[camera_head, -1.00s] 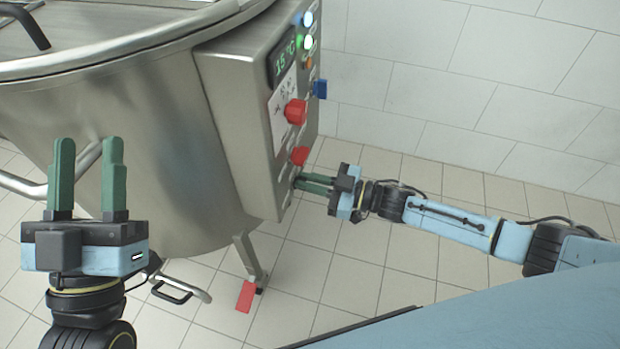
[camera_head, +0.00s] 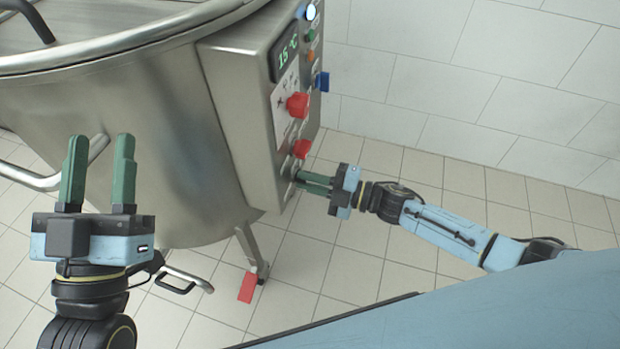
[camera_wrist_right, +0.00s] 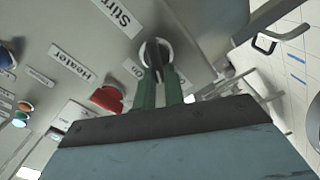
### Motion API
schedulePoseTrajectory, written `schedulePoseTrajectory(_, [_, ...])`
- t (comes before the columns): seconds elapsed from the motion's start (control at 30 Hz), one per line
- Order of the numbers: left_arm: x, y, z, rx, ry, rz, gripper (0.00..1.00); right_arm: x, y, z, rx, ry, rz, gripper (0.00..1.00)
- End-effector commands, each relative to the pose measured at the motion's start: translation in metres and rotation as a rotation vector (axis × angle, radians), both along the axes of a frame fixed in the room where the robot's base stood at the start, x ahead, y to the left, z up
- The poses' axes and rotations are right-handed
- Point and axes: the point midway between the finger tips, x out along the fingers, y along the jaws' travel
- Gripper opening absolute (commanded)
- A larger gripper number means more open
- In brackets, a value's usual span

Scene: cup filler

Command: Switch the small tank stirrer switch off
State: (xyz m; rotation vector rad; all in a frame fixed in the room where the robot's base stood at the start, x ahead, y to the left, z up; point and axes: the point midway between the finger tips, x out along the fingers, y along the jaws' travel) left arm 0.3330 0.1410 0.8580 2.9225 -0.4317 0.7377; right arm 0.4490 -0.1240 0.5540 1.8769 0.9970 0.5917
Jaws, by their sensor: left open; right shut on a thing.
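The small tank (camera_head: 150,110) is a steel vessel with a control box on its right side. Its stirrer switch (camera_wrist_right: 155,50) is a round silver-rimmed knob under a "Stirr..." label in the right wrist view. My right gripper (camera_head: 300,178) is shut on this switch, low on the panel; its green fingers also show in the right wrist view (camera_wrist_right: 160,82). In the head view the switch is mostly hidden by the fingers. My left gripper (camera_head: 99,150) is open and empty, in front of the tank wall.
The panel carries a red knob (camera_head: 298,105), a red heater switch (camera_head: 301,148), a blue knob (camera_head: 322,81), a display reading 15 °C (camera_head: 287,54) and a lit white-blue lamp (camera_head: 310,12). A tank handle (camera_head: 40,182) lies near my left gripper. Tiled floor is free at right.

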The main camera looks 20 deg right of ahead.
Motion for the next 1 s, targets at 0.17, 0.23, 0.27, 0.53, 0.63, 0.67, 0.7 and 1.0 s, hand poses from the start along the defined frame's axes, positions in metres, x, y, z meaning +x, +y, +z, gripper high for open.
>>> schedulePoseTrajectory(0.17, [-0.002,0.000,0.004,-0.017,-0.060,0.000,0.42,-0.001,0.001,-0.004,-0.091,-0.134,0.000,0.00])
schedulePoseTrajectory(0.23, [-0.004,0.001,0.007,-0.025,-0.087,0.000,0.42,-0.001,0.001,-0.005,-0.123,-0.182,0.000,0.00])
schedulePoseTrajectory(0.27, [-0.004,0.001,0.007,-0.028,-0.097,0.000,0.42,-0.002,0.001,-0.006,-0.138,-0.203,-0.001,0.00])
schedulePoseTrajectory(0.53, [-0.011,0.003,0.013,-0.051,-0.171,0.001,0.42,-0.002,0.001,-0.009,-0.233,-0.344,-0.001,0.00])
schedulePoseTrajectory(0.63, [-0.013,0.003,0.014,-0.057,-0.191,0.001,0.42,-0.002,0.001,-0.009,-0.256,-0.377,0.001,0.00])
schedulePoseTrajectory(0.67, [-0.013,0.003,0.014,-0.058,-0.196,0.001,0.42,-0.002,0.001,-0.009,-0.260,-0.385,0.000,0.00])
schedulePoseTrajectory(0.7, [-0.013,0.004,0.015,-0.059,-0.200,0.001,0.42,-0.002,0.001,-0.009,-0.267,-0.395,0.000,0.00])
schedulePoseTrajectory(1.0, [-0.016,0.004,0.017,-0.065,-0.221,0.002,0.42,-0.002,0.001,-0.010,-0.290,-0.428,0.001,0.00])
